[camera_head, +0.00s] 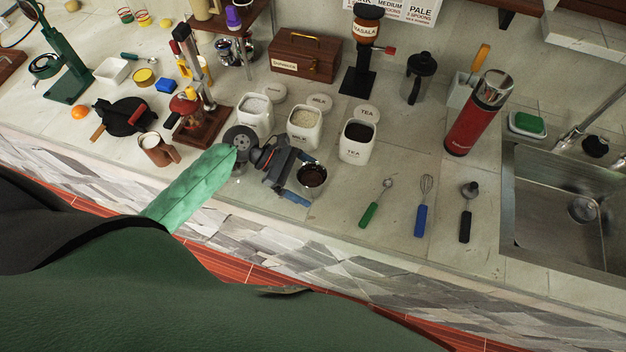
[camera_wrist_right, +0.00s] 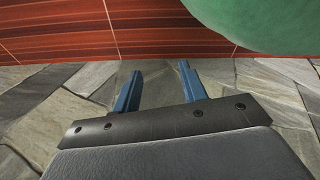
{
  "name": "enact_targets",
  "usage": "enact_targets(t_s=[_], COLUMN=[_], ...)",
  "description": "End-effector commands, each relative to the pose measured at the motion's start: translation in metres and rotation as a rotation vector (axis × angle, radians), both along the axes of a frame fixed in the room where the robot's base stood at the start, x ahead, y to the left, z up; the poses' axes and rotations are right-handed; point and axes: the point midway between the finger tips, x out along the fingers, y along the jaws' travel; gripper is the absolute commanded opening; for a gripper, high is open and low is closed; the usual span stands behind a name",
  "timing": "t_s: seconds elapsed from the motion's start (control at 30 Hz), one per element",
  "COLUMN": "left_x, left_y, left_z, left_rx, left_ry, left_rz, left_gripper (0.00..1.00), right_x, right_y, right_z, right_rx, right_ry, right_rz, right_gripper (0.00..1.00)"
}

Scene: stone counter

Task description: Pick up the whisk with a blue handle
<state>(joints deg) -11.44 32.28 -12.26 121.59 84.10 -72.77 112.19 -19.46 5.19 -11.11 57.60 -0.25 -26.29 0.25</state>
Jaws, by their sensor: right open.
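The whisk with a blue handle (camera_head: 421,218) lies on the counter at the right in the head view. Its wire head points away from the counter's front edge. It lies between a green-handled tool (camera_head: 370,212) and a black-handled tool (camera_head: 466,222). My left gripper (camera_head: 303,178) is open over the counter, left of these tools and apart from the whisk. A small metal cup with dark contents (camera_head: 313,182) shows between or behind its fingers; I see no grip on it. My right gripper (camera_wrist_right: 158,82) is open and empty in the right wrist view. The whisk is not in that view.
White canisters (camera_head: 357,145) stand behind my left gripper. A red flask (camera_head: 474,122) stands behind the tools, and a sink (camera_head: 530,200) lies to their right. The counter around the whisk is clear. Grey stone and red flooring (camera_wrist_right: 90,30) show in the right wrist view.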

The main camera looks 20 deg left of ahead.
Motion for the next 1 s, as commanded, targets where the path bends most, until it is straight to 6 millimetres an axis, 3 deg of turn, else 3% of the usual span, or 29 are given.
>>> enact_targets(t_s=[0.03,0.27,0.67,0.87,1.0], left_x=[0.000,0.000,0.000,0.000,0.000], left_y=[0.000,0.000,0.000,0.000,0.000], left_z=[0.000,0.000,0.000,0.000,0.000], left_rx=[0.000,0.000,0.000,0.000,0.000], left_ry=[0.000,0.000,0.000,0.000,0.000], left_rz=[0.000,0.000,0.000,0.000,0.000], left_gripper=[0.80,0.37,0.37,0.37,0.37], right_x=[0.000,0.001,0.003,0.048,0.082], right_y=[0.000,-0.003,0.007,0.032,0.068], right_z=[0.000,0.000,0.003,0.026,0.054], right_rx=[0.000,-0.003,0.005,0.023,0.040], right_ry=[0.000,-0.001,0.004,0.010,0.039], right_rz=[0.000,-0.001,0.007,0.067,0.140], right_gripper=[0.43,0.43,0.45,0.45,0.45])
